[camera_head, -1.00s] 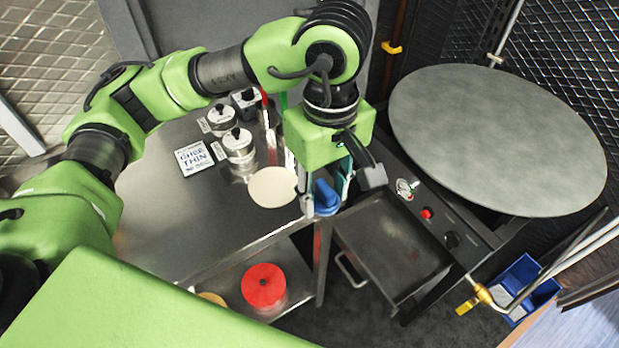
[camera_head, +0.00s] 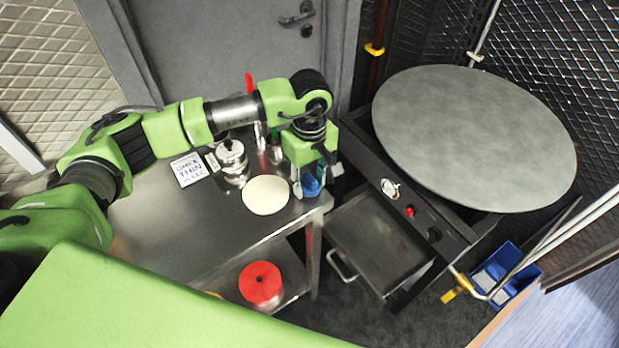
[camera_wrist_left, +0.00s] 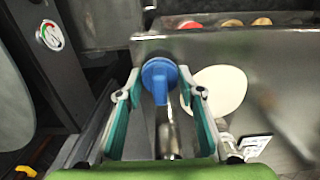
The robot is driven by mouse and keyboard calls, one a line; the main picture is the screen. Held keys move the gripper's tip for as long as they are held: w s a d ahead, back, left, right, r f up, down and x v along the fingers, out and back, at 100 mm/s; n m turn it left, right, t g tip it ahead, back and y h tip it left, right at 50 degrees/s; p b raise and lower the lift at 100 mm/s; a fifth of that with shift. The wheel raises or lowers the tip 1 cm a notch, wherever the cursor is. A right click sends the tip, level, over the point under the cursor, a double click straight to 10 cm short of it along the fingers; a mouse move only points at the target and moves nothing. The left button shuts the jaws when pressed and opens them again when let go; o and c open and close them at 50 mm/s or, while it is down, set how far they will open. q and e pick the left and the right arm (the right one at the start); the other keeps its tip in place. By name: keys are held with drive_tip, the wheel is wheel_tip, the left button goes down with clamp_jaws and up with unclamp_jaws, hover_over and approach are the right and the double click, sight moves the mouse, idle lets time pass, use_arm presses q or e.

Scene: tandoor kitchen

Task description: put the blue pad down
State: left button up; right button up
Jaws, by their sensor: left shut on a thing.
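My left gripper (camera_head: 312,182) points down at the right end of the steel table (camera_head: 180,230) and is shut on the blue pad (camera_head: 311,185). In the left wrist view the blue pad (camera_wrist_left: 160,77) shows a round blue face and a narrower blue part between the teal-lined fingers (camera_wrist_left: 160,95). The pad is over or close to the table's right corner, beside the pale round dough disc (camera_head: 265,195). I cannot tell whether the pad touches the tabletop. My right gripper is not in view.
Metal pots (camera_head: 232,158) and a printed card (camera_head: 190,168) stand at the table's back. A large round griddle (camera_head: 480,140) with a control panel is at right, above a dark tray (camera_head: 380,245). A red-topped item (camera_head: 260,283) sits on the lower shelf. The table's front left is clear.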

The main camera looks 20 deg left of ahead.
use_arm(q)
drive_tip(key=shift+f, duration=0.5)
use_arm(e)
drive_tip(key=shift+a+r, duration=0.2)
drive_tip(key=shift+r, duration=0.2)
use_arm(q)
drive_tip(key=shift+f, duration=0.1)
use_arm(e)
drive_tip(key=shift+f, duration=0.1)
use_arm(q)
drive_tip(key=shift+f+b, duration=0.2)
drive_tip(key=shift+b, duration=0.15)
drive_tip(key=shift+s+f+b, duration=0.25)
drive_tip(key=shift+f+b, duration=0.15)
drive_tip(key=shift+b, duration=0.1)
drive_tip(key=o, duration=1.2)
drive_tip(key=shift+c, duration=0.2)
drive_tip(key=shift+w+f, duration=0.1)
drive_tip(key=shift+f, duration=0.05)
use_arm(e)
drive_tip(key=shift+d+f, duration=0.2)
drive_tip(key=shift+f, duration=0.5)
